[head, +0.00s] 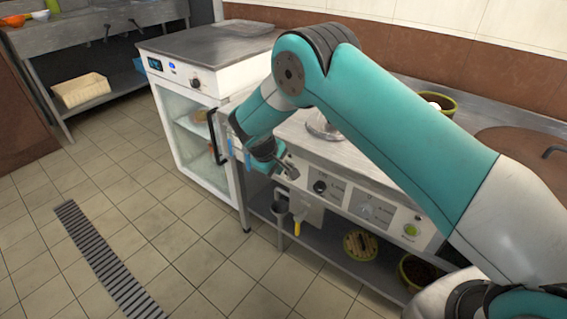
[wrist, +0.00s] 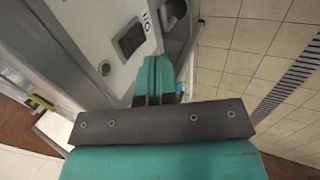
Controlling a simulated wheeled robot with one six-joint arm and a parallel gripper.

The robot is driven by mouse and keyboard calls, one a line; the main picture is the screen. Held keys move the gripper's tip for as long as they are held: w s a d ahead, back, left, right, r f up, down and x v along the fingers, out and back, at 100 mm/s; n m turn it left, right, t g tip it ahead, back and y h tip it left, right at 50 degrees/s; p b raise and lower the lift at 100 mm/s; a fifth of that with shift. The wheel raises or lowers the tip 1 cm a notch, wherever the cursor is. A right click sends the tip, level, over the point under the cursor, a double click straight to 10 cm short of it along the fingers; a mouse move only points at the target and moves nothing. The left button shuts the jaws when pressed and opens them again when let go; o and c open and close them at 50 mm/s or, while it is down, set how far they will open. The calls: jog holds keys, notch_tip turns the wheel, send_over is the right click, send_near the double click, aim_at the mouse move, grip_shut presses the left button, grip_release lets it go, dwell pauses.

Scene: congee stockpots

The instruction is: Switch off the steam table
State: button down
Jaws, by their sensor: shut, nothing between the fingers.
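The steam table's front panel (head: 345,195) runs across the middle of the head view. A small round light or button (wrist: 104,68) sits near the switch. I cannot tell whether the fingertips touch the panel, or the switch's position.
A white glass-door cabinet (head: 180,80) with a black handle stands left of the steam table. A lower shelf holds pots. The tiled floor in front is clear, with a drain grate (head: 105,265).

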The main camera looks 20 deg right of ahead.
notch_tip(320, 180, up, 9)
jog(key=a, duration=0.1)
jog(key=shift+s, duration=0.4)
jog(key=s+r+g+y+p, duration=0.15)
jog(key=s+r+p, duration=0.25)
jog(key=s+r, duration=0.55)
jog(key=s+r+y+p, duration=0.3)
jog(key=s+r, duration=0.4)
jog(key=r, duration=0.6)
jog(key=s+r+y+p, duration=0.2)
jog(key=s+r, duration=0.2)
jog(key=s, duration=0.6)
jog(key=s+a+r+g+y+p, duration=0.1)
jog(key=s+r+p, duration=0.2)
jog(key=s, duration=0.7)
notch_tip(320, 180, up, 2)
jog(key=shift+s+a+r+y, duration=0.1)
jog(key=shift+s+a+y, duration=0.05)
jog(key=shift+s+y, duration=0.15)
